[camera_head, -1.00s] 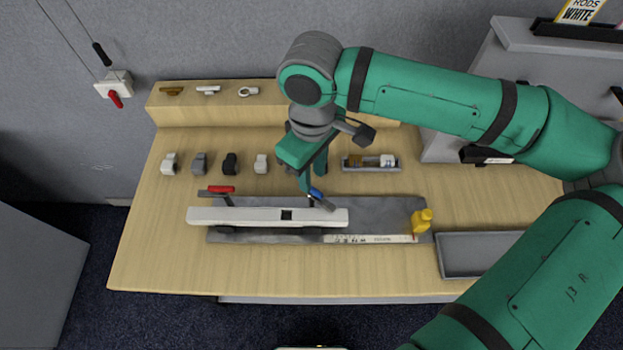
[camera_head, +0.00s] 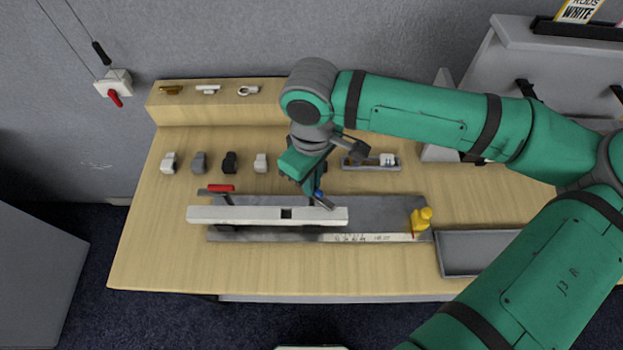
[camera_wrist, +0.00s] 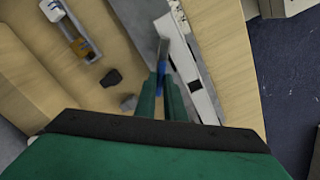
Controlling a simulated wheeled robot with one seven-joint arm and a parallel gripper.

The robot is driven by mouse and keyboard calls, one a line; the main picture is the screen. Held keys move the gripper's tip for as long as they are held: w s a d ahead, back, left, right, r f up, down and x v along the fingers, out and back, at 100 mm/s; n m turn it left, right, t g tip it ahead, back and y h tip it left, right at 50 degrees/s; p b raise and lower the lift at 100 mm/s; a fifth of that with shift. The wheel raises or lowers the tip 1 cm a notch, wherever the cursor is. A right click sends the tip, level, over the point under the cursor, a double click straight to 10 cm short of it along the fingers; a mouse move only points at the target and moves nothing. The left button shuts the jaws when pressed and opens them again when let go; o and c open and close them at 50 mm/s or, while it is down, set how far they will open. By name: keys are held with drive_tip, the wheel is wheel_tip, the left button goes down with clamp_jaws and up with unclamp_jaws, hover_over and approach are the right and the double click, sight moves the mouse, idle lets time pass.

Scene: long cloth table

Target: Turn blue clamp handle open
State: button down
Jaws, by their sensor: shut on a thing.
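The blue clamp handle (camera_head: 319,194) is small and mostly hidden by my gripper in the head view. In the wrist view the blue handle (camera_wrist: 162,68) shows between my two green fingers. My gripper (camera_head: 316,190) is shut on the handle, tilted down over the grey base plate (camera_head: 375,207). The clamp's dark metal arm (camera_head: 326,204) reaches from the handle toward the long white bar (camera_head: 245,215). A second clamp with a red handle (camera_head: 221,188) is on the left of the plate.
Several small blocks, one a black block (camera_head: 230,162), stand behind the plate at left. A small grey tray (camera_head: 371,167) sits behind it. A yellow object (camera_head: 420,219) stands at the plate's right end, near an empty grey tray (camera_head: 480,272). The table front is clear.

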drive_tip(key=n, duration=0.3)
drive_tip(key=shift+n, duration=2.1)
drive_tip(key=c, duration=1.8)
unclamp_jaws()
drive_tip(key=shift+c, duration=0.2)
wheel_tip(320, 180, up, 11)
drive_tip(key=shift+f, duration=0.1)
